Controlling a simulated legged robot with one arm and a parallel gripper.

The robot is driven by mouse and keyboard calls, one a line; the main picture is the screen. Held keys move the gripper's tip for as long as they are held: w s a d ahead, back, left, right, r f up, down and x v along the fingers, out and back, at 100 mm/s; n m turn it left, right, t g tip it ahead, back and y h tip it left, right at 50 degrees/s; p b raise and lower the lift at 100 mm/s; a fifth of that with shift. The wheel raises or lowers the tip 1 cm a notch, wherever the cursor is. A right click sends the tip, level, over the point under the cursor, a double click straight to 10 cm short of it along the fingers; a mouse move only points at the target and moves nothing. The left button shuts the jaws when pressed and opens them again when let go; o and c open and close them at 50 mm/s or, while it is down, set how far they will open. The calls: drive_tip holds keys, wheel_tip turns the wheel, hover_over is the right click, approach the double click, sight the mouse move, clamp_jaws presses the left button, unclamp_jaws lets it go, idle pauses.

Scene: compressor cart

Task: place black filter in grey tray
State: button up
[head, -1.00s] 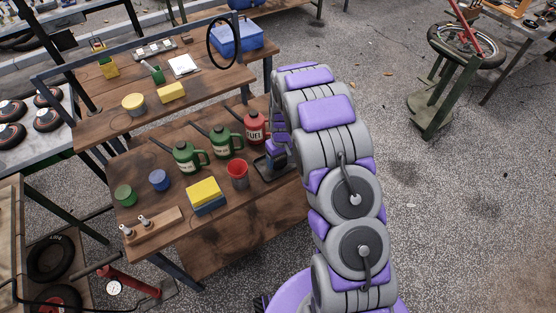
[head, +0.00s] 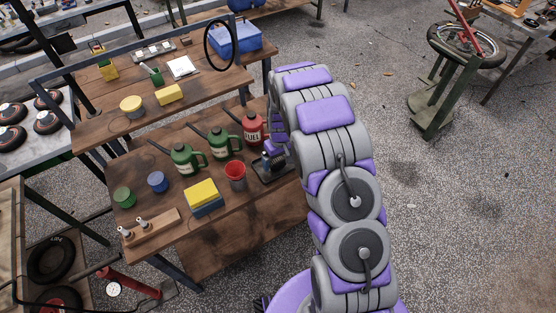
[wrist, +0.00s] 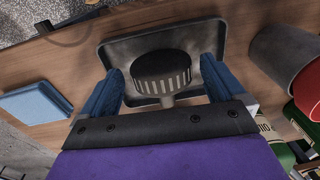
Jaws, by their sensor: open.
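The black filter (wrist: 161,68), a round dark cap with a ribbed light side and a short stem, appears to sit inside the grey tray (wrist: 118,50) in the wrist view. In the head view the filter (head: 277,161) is a small dark shape over the tray (head: 287,177), near the workbench's right edge, partly hidden by my arm. My gripper (wrist: 162,80) is open, with a blue finger on each side of the filter and gaps between. In the head view my gripper (head: 270,151) is at the tray's back side.
Behind are a red fuel can (head: 252,128) and green cans (head: 218,144). The bench front is clear.

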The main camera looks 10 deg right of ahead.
sight(279, 158)
wheel_tip(279, 158, up, 11)
drive_tip(key=shift+f+p, duration=0.15)
drive_tip(key=shift+p, duration=0.8)
drive_tip(key=s+r+m, duration=0.2)
drive_tip(key=s+r, duration=1.5)
drive_tip(key=s, duration=0.3)
drive_tip(key=s+r+g, duration=0.1)
drive_tip(key=s+r, duration=0.1)
drive_tip(key=s, duration=0.8)
drive_tip(key=s+a+r+m, duration=0.1)
drive_tip(key=s, duration=1)
drive_tip(key=shift+a+r+g+h, duration=0.2)
drive_tip(key=shift+r+g+h, duration=0.1)
drive_tip(key=shift+r+g, duration=0.1)
drive_tip(key=shift+d+m, duration=0.1)
drive_tip(key=shift+m, duration=0.2)
